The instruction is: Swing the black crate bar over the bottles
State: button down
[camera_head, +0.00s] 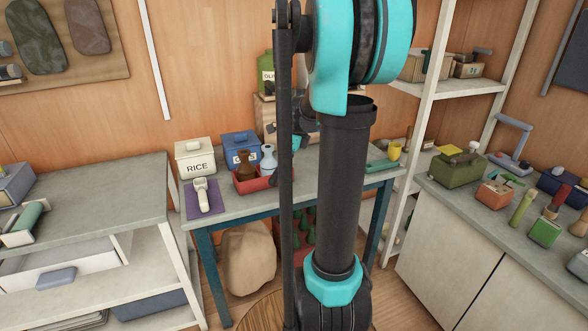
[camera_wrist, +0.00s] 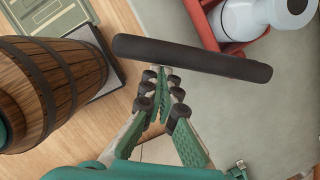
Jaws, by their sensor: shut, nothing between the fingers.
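The red crate (camera_head: 258,183) stands on the grey table in the head view, holding a brown bottle (camera_head: 245,166) and a pale bottle (camera_head: 268,160). The wrist view shows part of the crate (camera_wrist: 237,47) at the upper right, with a white bottle (camera_wrist: 262,18) in it. The black crate bar (camera_wrist: 195,58) runs across the wrist view, in front of the crate's near edge. My gripper (camera_wrist: 165,78) is shut and empty, its green fingertips just below the bar in the picture. I cannot tell whether they touch it. In the head view my arm hides most of the gripper and the bar.
A rice box (camera_head: 195,158) and a blue box (camera_head: 240,150) stand behind the crate. A white-handled tool lies on a purple mat (camera_head: 214,208) to its left. A yellow cup (camera_head: 394,151) stands to the right. A wooden barrel (camera_wrist: 50,85) fills the wrist view's left side.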

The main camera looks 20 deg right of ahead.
jog(key=w+a+m, duration=0.1)
jog(key=a, duration=0.1)
jog(key=w+a+m, duration=0.1)
jog(key=a+m, duration=0.1)
jog(key=shift+w+m+t+h, duration=0.15)
jog(key=shift+m+t+h, duration=0.15)
jog(key=w+a, duration=0.3)
jog(key=w, duration=0.2)
jog(key=shift+w+a, duration=0.3)
jog(key=shift+w, duration=0.05)
